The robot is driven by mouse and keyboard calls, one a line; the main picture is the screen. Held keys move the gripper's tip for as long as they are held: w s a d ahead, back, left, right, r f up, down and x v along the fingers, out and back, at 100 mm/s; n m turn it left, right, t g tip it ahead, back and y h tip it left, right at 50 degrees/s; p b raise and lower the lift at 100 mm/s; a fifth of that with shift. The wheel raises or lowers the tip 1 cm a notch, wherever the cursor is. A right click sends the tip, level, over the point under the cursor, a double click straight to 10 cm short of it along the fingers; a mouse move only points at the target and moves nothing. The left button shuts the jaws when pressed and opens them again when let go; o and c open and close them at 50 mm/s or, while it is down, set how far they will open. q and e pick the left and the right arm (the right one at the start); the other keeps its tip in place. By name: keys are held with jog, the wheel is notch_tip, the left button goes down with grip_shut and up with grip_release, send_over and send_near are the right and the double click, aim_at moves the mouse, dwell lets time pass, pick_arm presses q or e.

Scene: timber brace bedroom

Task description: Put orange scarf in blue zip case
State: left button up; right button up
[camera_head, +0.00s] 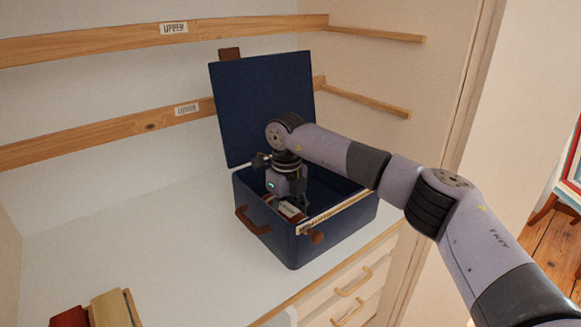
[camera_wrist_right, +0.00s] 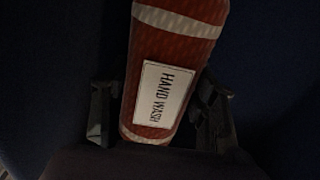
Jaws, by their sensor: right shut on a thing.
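The blue zip case (camera_head: 268,240) stands on a white surface with its lid (camera_head: 262,98) raised at the back. My right gripper (camera_head: 289,207) reaches down inside the open case. In the right wrist view the orange scarf (camera_wrist_right: 180,48) is a rolled, reddish-orange bundle with white bands and a white "HAND WASH" label. My right gripper (camera_wrist_right: 157,115) is shut on it, with a finger on each side. Dark blue case lining surrounds it. I cannot tell whether the scarf touches the case floor. My left gripper is not in view.
Wooden rails (camera_head: 130,128) with small labels run along the wall behind the case. Books (camera_head: 112,308) stand at the front left. The white surface (camera_head: 120,240) left of the case is clear. Drawers (camera_head: 350,290) are below the front edge.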

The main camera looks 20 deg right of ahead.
jog(key=shift+f, duration=0.15)
jog(key=o, duration=1.3)
